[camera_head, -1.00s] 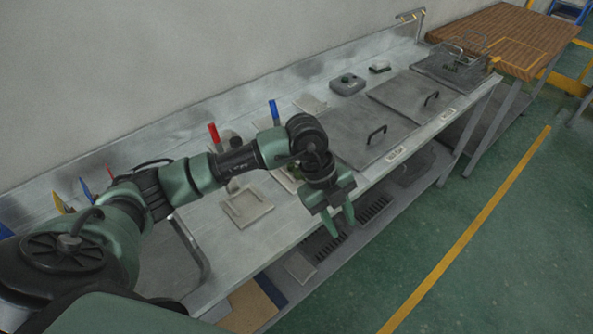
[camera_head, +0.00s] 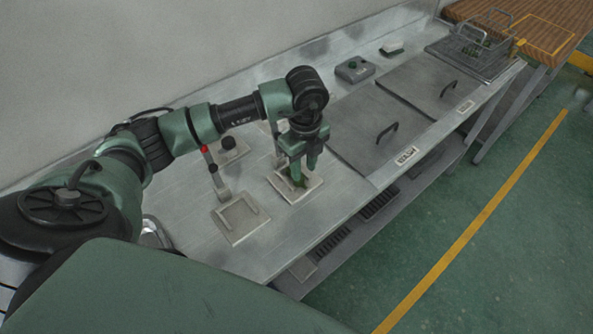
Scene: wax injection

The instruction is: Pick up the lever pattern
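A small dark-green piece (camera_head: 299,182), which looks like the lever pattern, sits in a pale square fixture (camera_head: 284,188) on the metal bench. It is small and partly hidden by my gripper, so its shape is unclear. My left gripper (camera_head: 304,172) points down right over this fixture. Its two green fingers are apart, with the tips low and close to the green piece. I see no clear contact between fingers and piece. My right gripper is out of view.
A second pale square fixture (camera_head: 237,220) lies to the left, by a red-knobbed lever (camera_head: 205,150). Grey lids with handles (camera_head: 372,130) cover the bench to the right, with a small grey box (camera_head: 355,69) behind. A wire basket (camera_head: 478,48) stands at the far end.

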